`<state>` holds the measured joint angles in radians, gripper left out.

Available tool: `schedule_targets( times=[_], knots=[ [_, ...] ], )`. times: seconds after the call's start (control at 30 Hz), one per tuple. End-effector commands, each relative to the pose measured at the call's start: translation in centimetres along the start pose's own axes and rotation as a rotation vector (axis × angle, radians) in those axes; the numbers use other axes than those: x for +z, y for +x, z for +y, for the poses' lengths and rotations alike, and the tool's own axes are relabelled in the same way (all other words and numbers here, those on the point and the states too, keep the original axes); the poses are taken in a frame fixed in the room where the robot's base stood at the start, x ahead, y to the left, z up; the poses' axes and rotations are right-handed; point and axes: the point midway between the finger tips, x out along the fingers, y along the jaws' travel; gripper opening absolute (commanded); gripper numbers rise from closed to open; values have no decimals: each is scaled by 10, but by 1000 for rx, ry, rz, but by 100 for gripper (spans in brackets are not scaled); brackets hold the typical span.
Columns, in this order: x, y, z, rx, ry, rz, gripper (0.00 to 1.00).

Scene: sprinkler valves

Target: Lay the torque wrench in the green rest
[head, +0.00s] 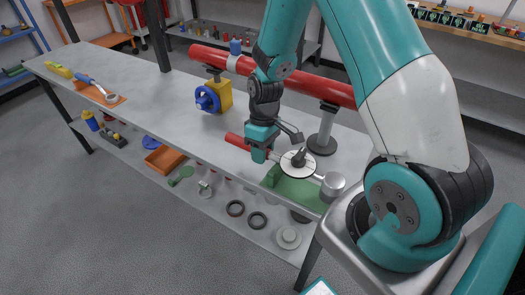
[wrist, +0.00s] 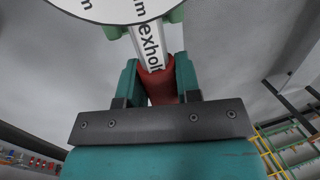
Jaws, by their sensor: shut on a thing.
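The torque wrench has a red handle (head: 238,141), a round white dial (head: 297,165) and a grey cylindrical head (head: 332,185). My gripper (head: 260,150) is shut on the red handle, which shows between the teal fingers in the wrist view (wrist: 160,82). The green rest (head: 300,190) is at the bench's near right edge, under the dial and shaft. In the wrist view, green pieces (wrist: 176,14) show on both sides of the shaft, beside the dial. The wrench lies over the rest; I cannot tell whether it touches it.
A red pipe (head: 300,82) runs along the bench's back on stands. A blue and yellow valve (head: 210,98) stands left of my gripper. An orange rest (head: 98,94) holds a blue-handled tool at far left. A lower shelf holds rings and an orange tray (head: 165,159). The left bench middle is clear.

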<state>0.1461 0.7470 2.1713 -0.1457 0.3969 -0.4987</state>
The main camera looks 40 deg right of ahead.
Motion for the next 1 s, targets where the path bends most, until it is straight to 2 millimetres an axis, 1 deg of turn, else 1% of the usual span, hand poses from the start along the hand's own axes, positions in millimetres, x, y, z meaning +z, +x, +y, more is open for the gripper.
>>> schedule_targets(
  times=[0.17, 0.9, 0.93, 0.97, 1.0],
  knots=[
    [0, 1, 0, 0, 0, 0, 0],
    [-2, 26, 6, 1, 0, 1, 0],
    [-2, 25, 6, 1, 0, 1, 33],
    [-2, 24, 5, 1, 0, 1, 40],
    [-2, 24, 5, 1, 0, 1, 50]
  ],
)
